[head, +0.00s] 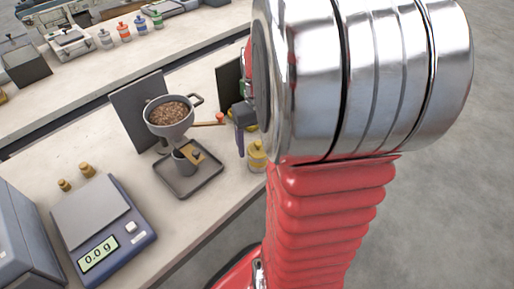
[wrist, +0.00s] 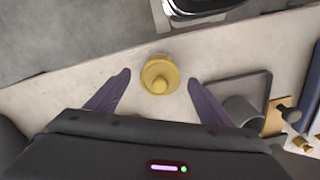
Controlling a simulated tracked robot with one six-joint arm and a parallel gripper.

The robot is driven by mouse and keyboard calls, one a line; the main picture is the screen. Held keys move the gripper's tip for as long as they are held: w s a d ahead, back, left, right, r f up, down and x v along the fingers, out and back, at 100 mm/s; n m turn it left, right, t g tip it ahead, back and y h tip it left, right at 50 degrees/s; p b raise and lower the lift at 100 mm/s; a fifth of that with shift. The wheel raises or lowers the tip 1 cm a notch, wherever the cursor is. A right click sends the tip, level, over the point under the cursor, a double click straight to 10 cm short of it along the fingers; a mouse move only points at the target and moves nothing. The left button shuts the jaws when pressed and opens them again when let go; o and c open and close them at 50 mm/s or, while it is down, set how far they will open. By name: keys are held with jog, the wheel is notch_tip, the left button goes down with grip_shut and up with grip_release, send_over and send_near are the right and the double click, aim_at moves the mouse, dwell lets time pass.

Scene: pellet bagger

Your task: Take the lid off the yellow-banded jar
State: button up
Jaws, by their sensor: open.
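The yellow-banded jar (head: 257,158) stands upright near the front edge of the bench in the head view, with its yellow knobbed lid (wrist: 160,76) on it. In the wrist view I look down on the lid, which lies between the two fingers of my gripper (wrist: 159,79). The fingers are open, one on each side, with a gap between each and the lid. In the head view my gripper (head: 240,138) is just left of the jar and mostly hidden behind my arm. I cannot tell the fingers' height over the lid.
A grey tray (head: 209,178) with a cup, under a hopper of brown pellets (head: 170,113), stands close left of the jar. A scale (head: 102,231) reading 0.0 g is further left. Jars with coloured lids (head: 124,32) stand on the back bench. Bare bench surrounds the jar closely.

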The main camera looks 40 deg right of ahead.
jog(key=shift+c, duration=0.4)
jog(key=c, duration=1)
notch_tip(320, 180, up, 10)
dwell(0.6)
dwell(0.3)
